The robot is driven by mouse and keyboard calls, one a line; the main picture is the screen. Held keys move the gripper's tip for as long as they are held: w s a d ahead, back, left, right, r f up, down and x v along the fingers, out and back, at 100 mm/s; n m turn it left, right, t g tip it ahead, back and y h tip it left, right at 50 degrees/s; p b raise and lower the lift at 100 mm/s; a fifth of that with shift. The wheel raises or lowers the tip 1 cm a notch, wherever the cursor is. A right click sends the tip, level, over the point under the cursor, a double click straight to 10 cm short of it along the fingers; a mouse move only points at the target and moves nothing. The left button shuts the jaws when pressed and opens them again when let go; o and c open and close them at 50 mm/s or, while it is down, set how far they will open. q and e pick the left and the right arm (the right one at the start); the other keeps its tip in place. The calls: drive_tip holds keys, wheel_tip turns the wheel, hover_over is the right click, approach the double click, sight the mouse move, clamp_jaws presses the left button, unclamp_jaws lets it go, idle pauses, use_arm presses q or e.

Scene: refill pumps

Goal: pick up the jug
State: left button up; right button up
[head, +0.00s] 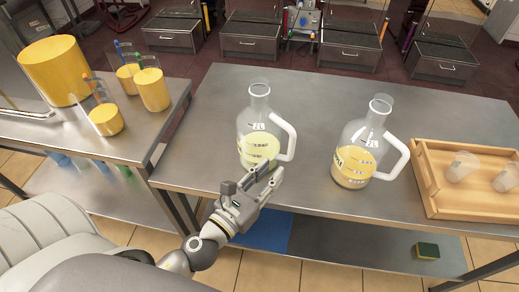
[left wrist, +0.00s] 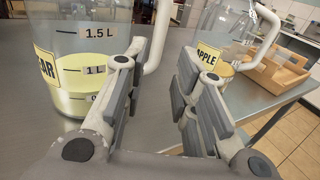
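Two clear glass jugs with white handles stand upright on the grey metal table (head: 215,115). The left jug (head: 258,118) holds pale yellow liquid; its partly hidden label ends in "EAR" in the left wrist view (left wrist: 85,75). The right jug (head: 355,155) holds yellow liquid and is labelled "APPLE" in the left wrist view (left wrist: 208,52). My left gripper (head: 268,178) is in front of the left jug, low and near its handle (head: 285,135). In the left wrist view its fingers (left wrist: 162,85) are apart with nothing between them. That handle shows beyond the left finger. My right gripper is not in view.
A wooden tray (head: 428,190) with two clear cups (head: 462,166) stands at the table's right end. A side table (head: 160,125) on the left holds several yellow-filled containers. A pale seat (head: 45,232) is at lower left. The tabletop left of the jugs is clear.

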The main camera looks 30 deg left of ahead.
sight(289, 151)
use_arm(q)
drive_tip(key=w, duration=0.1)
drive_tip(key=w+p, duration=0.1)
drive_tip(key=w, duration=0.1)
drive_tip(key=w+p, duration=0.1)
drive_tip(key=shift+w+d+r, duration=0.1)
drive_tip(key=shift+w+d, duration=0.05)
drive_tip(key=shift+d, duration=0.25)
drive_tip(key=shift+w+d, duration=0.1)
drive_tip(key=shift+w, duration=0.3)
drive_tip(key=shift+w+p, duration=0.3)
drive_tip(key=shift+w, duration=0.25)
drive_tip(key=w, duration=0.2)
drive_tip(key=w+p, duration=0.1)
drive_tip(key=w, duration=0.1)
drive_tip(key=shift+d, duration=0.4)
clamp_jaws()
